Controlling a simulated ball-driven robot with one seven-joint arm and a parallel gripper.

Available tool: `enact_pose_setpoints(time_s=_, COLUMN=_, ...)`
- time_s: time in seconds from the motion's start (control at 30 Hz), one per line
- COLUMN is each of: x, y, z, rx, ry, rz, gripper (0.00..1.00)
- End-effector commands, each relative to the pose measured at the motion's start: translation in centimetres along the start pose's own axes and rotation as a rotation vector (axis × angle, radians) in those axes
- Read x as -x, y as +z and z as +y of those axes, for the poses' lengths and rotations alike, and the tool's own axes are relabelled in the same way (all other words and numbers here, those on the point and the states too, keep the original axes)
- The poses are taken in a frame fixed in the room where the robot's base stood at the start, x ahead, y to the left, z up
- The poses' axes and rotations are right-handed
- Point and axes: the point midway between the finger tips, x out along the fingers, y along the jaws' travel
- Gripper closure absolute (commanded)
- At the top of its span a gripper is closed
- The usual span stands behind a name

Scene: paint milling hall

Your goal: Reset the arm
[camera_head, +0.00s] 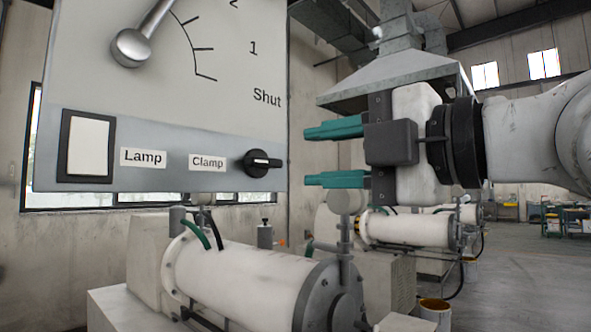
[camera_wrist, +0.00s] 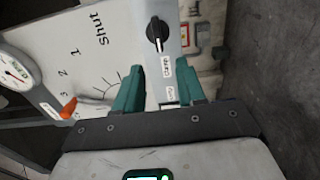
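My gripper (camera_head: 335,155) is open and empty, with its two teal fingers apart and pointing left toward the grey control panel (camera_head: 200,60). It stands to the right of the panel's edge in the head view. In the wrist view my gripper (camera_wrist: 159,85) has a clear gap between the fingers. The black Clamp knob (camera_head: 262,163) is on the panel's lower right, and it also shows in the wrist view (camera_wrist: 156,32) beyond the fingertips. My arm reaches in from the right.
The panel carries a metal lever knob (camera_head: 131,47), a scale and a white Lamp switch (camera_head: 89,145). A white horizontal mill cylinder (camera_head: 240,280) lies below. A sheet-metal hood (camera_head: 400,75) hangs behind my gripper. Open floor shows at the right.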

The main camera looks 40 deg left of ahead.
Motion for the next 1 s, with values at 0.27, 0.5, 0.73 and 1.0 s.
enact_pose_setpoints(time_s=0.27, x=2.0, y=0.0, z=0.0, rx=0.000, ry=0.000, rz=0.000, gripper=0.61)
enact_pose_setpoints(time_s=0.5, x=2.0, y=0.0, z=0.0, rx=0.000, ry=0.000, rz=0.000, gripper=0.61)
enact_pose_setpoints(time_s=0.73, x=2.0, y=0.0, z=0.0, rx=0.000, ry=0.000, rz=0.000, gripper=0.61)
enact_pose_setpoints(time_s=1.0, x=4.0, y=4.5, z=-5.3, rx=-0.189, ry=0.006, rz=-0.100, gripper=0.61)
